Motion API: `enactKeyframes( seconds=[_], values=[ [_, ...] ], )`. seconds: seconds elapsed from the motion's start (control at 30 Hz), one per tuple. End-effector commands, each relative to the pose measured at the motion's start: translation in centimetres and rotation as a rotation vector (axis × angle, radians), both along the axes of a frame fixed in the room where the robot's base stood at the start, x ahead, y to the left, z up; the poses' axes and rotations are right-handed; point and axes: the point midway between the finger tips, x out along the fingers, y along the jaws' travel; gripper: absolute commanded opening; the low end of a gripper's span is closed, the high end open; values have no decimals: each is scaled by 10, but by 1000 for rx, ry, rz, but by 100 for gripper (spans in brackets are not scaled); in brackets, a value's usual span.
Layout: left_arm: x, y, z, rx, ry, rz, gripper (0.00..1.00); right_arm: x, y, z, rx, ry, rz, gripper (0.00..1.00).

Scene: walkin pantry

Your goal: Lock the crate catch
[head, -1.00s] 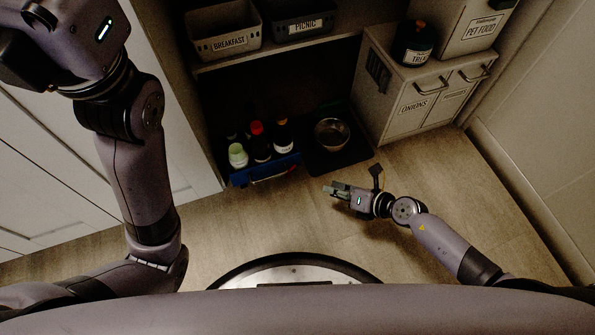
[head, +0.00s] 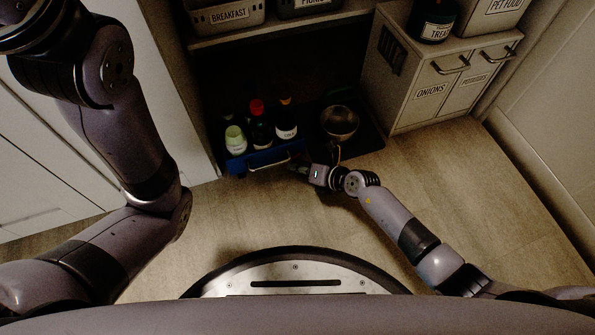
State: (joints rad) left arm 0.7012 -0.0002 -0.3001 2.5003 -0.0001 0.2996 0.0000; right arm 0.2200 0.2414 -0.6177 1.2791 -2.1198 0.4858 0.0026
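The blue crate (head: 238,167) stands low at the front of the dark alcove under the shelf. It holds several bottles, among them a green-capped one (head: 235,139) and a red-capped one (head: 258,124). A pale curved bar (head: 270,165) shows on its front; I cannot make out the catch itself. My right gripper (head: 297,169) is at the crate's right front corner, its fingers pointing left. The fingers are small and dark, and I cannot tell whether they touch the crate or how far apart they are. My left gripper is out of the picture; only the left arm shows.
A metal bowl (head: 339,122) sits on a dark mat (head: 368,139) right of the crate, close behind my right wrist. A cabinet labelled onions (head: 429,91) stands at the right. The wood floor (head: 470,190) in front is clear.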

Motion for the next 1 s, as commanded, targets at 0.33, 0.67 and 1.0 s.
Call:
enactKeyframes(
  seconds=[0.33,0.67,1.0],
  values=[
    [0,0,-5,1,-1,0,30,4,5,-4,-1,-1,1,18],
    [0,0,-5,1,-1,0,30,4,5,-4,-1,-1,1,1],
    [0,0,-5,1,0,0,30,4,5,-3,-1,-1,1,0]
  ],
)
